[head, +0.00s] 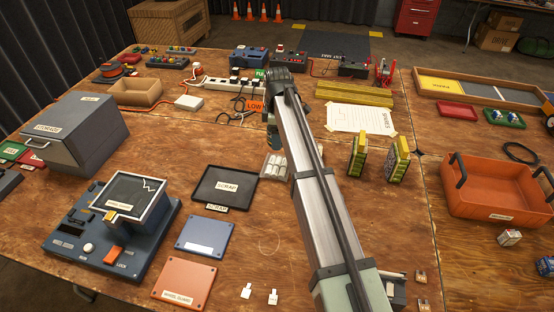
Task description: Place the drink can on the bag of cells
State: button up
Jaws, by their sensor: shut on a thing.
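My arm reaches from the bottom to the middle of the head view, and its wrist bends down at the far end. My gripper (272,144) is small and partly hidden by my arm there. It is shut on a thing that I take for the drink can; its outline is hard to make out. The bag of cells (273,166) is a pale pack with whitish cells, just below the gripper in the picture, partly covered by my arm. I cannot tell whether the held thing touches the bag.
A black scrap tray (224,184) lies left of the bag. Yellow-and-black packs (397,161) stand to the right. A white sheet (360,118), an orange LOW tag (255,107) and a power strip (232,86) lie behind.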

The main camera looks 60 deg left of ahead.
notch_tip(320, 180, down, 9)
dwell(0.5)
jog(key=o, duration=1.2)
jog(key=shift+f, duration=0.15)
jog(key=shift+o, duration=0.2)
notch_tip(320, 180, up, 12)
jog(key=shift+r, duration=0.15)
